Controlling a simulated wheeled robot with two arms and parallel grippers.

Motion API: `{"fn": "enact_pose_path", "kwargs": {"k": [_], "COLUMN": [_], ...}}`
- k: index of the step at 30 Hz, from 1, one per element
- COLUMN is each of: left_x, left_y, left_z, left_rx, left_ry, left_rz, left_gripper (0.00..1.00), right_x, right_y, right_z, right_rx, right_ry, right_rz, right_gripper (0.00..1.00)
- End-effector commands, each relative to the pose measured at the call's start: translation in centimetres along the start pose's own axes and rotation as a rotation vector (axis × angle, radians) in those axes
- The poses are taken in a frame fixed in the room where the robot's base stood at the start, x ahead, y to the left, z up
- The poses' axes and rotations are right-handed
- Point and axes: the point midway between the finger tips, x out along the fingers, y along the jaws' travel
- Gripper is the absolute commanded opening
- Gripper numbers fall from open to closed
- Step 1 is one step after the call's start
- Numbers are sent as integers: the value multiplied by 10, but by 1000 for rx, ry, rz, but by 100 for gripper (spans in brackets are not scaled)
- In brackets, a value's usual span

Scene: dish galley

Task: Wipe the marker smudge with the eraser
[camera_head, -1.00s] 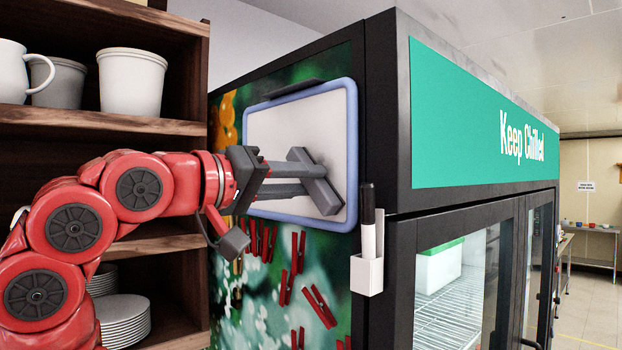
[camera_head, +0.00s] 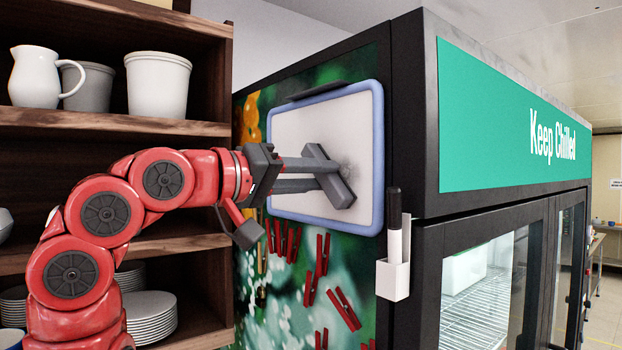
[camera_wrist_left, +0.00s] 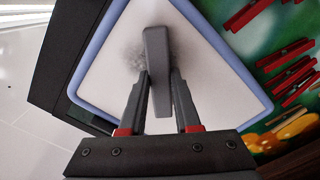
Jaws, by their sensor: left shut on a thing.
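The dark grey eraser (camera_head: 338,188) is held at the whiteboard (camera_head: 296,126) on the side of the black fridge. My left gripper (camera_head: 324,174) is shut on it. In the left wrist view the eraser (camera_wrist_left: 157,62) stands between the two fingers, in front of the white board (camera_wrist_left: 204,78). The eraser looks close to or against the board; contact is not clear. The faint grey marker smudge (camera_head: 349,168) shows beside the eraser on its right. It also shows in the left wrist view (camera_wrist_left: 136,57), partly hidden behind the eraser. My right gripper is not in view.
A white holder (camera_head: 393,279) with a black-capped marker (camera_head: 394,225) is on the fridge edge right of the board. Red clothespins (camera_head: 343,309) are below the board. A wooden shelf (camera_head: 110,122) with crockery stands close on the left.

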Motion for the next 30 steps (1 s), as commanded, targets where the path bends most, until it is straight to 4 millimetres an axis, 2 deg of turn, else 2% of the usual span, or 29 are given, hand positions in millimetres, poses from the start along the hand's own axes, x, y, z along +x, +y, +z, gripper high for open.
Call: {"fn": "enact_pose_path", "kwargs": {"k": [4,14,21,30], "left_x": [0,0,-1,-2], "left_y": [10,21,38,43], "left_z": [13,23,39,45], "left_rx": [2,0,1,-2], "left_ry": [-4,-2,-1,-2], "left_rz": [2,2,3,0], "left_gripper": [0,0,0,0], "right_x": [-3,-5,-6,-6], "right_y": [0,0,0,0], "right_z": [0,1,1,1], "right_rx": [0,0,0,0], "right_ry": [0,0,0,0], "right_rz": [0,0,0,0], "right_gripper": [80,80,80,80]}}
